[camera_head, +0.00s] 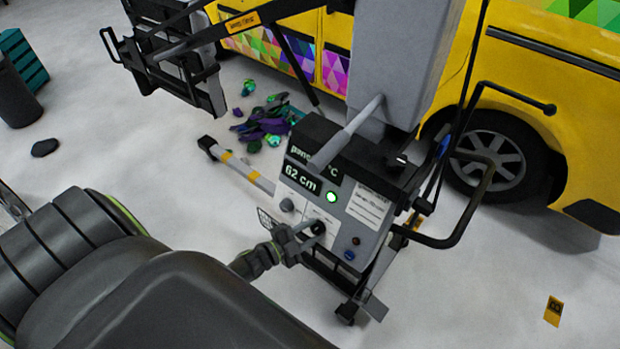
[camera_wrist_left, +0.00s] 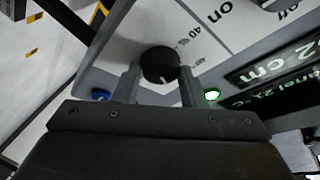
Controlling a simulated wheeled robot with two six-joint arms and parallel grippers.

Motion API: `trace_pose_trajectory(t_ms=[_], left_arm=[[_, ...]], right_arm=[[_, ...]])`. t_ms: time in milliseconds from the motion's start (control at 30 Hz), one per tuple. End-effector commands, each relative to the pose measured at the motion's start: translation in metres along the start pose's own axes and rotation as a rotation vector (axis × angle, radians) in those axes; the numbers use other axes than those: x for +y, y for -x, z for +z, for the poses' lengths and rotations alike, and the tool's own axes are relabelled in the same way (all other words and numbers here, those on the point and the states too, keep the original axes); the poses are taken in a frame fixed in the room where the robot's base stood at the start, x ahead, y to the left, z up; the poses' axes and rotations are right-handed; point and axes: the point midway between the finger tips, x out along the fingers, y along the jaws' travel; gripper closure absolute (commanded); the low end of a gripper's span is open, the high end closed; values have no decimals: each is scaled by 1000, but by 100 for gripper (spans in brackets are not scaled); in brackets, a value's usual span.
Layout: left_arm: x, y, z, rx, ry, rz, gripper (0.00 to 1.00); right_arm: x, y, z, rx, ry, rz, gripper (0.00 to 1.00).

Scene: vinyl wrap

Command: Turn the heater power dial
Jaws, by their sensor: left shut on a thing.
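The heater's control panel (camera_head: 326,215) faces me at the middle of the head view, with a "62 cm" display. The black power dial (camera_head: 319,228) sits on it between a lit green light and a blue button. My left gripper (camera_head: 307,234) reaches it from the left. In the left wrist view the round dial (camera_wrist_left: 160,63) lies between the two fingers of my left gripper (camera_wrist_left: 160,80), which is shut on it. Its white mark and nearby scale numbers show; part of its near side is hidden. My right gripper is not in view.
A grey knob (camera_head: 287,205) is left of the dial, and a blue button (camera_head: 349,255) lies below it. A yellow vehicle (camera_head: 590,95) stands behind the heater. Crumpled wrap scraps (camera_head: 265,120) lie on the floor. A bent black handle (camera_head: 468,213) sticks out at the heater's right.

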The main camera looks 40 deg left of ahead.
Motion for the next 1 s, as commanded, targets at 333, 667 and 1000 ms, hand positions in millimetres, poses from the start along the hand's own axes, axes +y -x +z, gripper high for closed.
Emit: trace_pose_trajectory(t_ms=[333,667,1000], left_arm=[[-1,0,0,4,-77,31,86],[-1,0,0,4,-81,33,86],[-1,0,0,5,-80,32,41]], right_arm=[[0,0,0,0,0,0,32],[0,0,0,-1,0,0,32],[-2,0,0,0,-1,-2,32]])
